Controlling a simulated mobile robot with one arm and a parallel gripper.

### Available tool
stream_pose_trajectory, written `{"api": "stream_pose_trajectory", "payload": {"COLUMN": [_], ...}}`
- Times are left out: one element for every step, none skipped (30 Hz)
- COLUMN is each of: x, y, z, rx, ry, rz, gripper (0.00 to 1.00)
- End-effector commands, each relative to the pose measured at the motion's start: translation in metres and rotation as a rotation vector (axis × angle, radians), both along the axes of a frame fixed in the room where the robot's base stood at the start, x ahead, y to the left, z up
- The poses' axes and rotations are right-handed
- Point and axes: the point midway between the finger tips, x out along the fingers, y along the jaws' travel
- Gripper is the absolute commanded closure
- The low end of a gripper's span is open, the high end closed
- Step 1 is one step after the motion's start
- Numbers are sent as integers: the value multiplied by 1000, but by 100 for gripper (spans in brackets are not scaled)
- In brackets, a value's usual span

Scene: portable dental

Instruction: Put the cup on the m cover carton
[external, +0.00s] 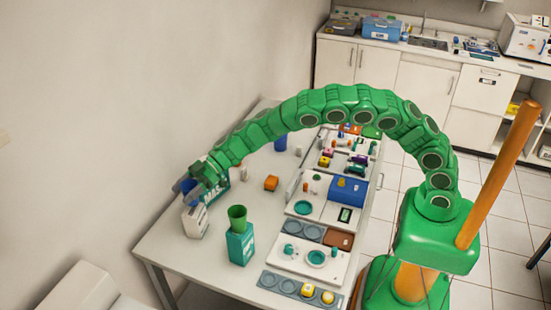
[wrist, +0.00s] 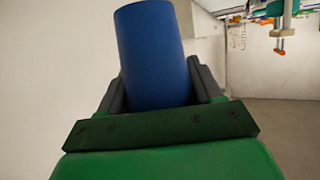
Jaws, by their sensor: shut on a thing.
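My gripper (external: 194,188) is shut on a blue cup (wrist: 153,52), which stands up between the two fingers in the wrist view. In the external view only a bit of the blue cup shows among the fingers. A white carton (external: 195,222) with small dark print stands just below the gripper; I cannot tell whether the cup touches it. A teal and white carton marked "MAS" (external: 217,190) stands just behind, partly hidden by the gripper. A teal carton (external: 240,247) stands to the right with a green cup (external: 238,217) on top. I cannot read which is the m cover carton.
Trays with dental items and a blue case (external: 347,191) fill the right side. The wall is close on the left.

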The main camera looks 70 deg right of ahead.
Motion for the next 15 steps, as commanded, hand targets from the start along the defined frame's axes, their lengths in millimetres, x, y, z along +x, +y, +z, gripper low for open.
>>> {"api": "stream_pose_trajectory", "payload": {"x": [1, 1, 1, 2, 3, 4, 5, 4, 4, 4, 4, 4, 4, 4, 4], "y": [0, 0, 1, 1, 1, 2, 2, 2, 2, 2, 2, 2, 2, 2, 2], "z": [-1, -1, -2, -3, -3, -5, -7, -12, -18, -22, -26, -30, -33, -34, -36], "rx": [0, 0, 0, 0, 1, 1, 1, 1, 0, 0, 1, 1, 1, 0, 0], "ry": [0, 0, 0, 0, 0, 0, 0, 2, 3, 2, 2, 3, 2, 1, 0], "rz": [0, 0, 0, 0, 0, 0, 0, 0, 0, 0, 0, -1, -1, 0, 0], "gripper": [63, 63, 63, 63, 63, 63, 63, 63, 63, 63, 63, 63, 63, 63, 63]}}
